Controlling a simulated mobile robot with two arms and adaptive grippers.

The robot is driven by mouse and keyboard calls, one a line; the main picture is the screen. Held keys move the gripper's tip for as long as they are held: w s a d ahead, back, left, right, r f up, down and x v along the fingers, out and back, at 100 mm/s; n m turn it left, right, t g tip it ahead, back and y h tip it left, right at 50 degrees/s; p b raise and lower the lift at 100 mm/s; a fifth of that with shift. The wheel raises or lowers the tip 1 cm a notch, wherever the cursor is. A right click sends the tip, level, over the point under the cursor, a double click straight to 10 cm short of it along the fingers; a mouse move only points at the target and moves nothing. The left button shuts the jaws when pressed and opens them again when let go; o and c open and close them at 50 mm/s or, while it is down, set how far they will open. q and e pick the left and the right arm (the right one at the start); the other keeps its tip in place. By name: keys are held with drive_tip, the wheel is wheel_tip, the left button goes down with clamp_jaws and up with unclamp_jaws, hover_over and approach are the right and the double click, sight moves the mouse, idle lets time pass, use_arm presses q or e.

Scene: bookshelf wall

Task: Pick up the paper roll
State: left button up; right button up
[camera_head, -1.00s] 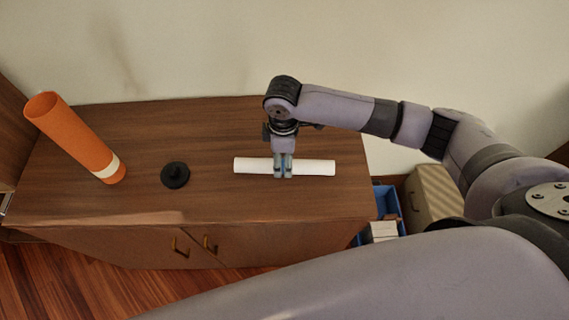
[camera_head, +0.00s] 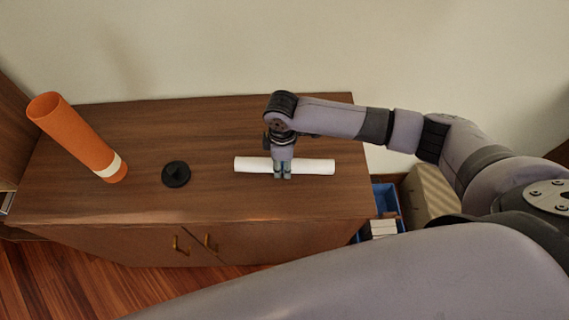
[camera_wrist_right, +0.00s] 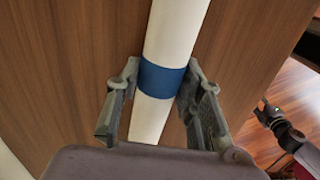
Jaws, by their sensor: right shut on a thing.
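The white paper roll (camera_head: 313,166) lies along the wooden cabinet top, towards its right end. In the right wrist view the roll (camera_wrist_right: 177,30) runs between the fingers and has a blue band (camera_wrist_right: 163,80) around its middle. My right gripper (camera_head: 283,177) reaches down over the roll from above and is shut on it near the middle. In the wrist view its fingers (camera_wrist_right: 160,95) stand on both sides at the blue band. I cannot tell any gap between the roll and the cabinet top.
An orange tube (camera_head: 75,137) with a pale band stands upright at the left of the cabinet top (camera_head: 220,195). A black round lid with a knob (camera_head: 176,174) lies between it and the roll. A blue bin (camera_head: 385,200) and a beige box (camera_head: 430,190) stand right of the cabinet.

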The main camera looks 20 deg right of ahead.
drive_tip(key=c, duration=0.5)
drive_tip(key=shift+r, duration=0.15)
drive_tip(key=shift+c, duration=0.2)
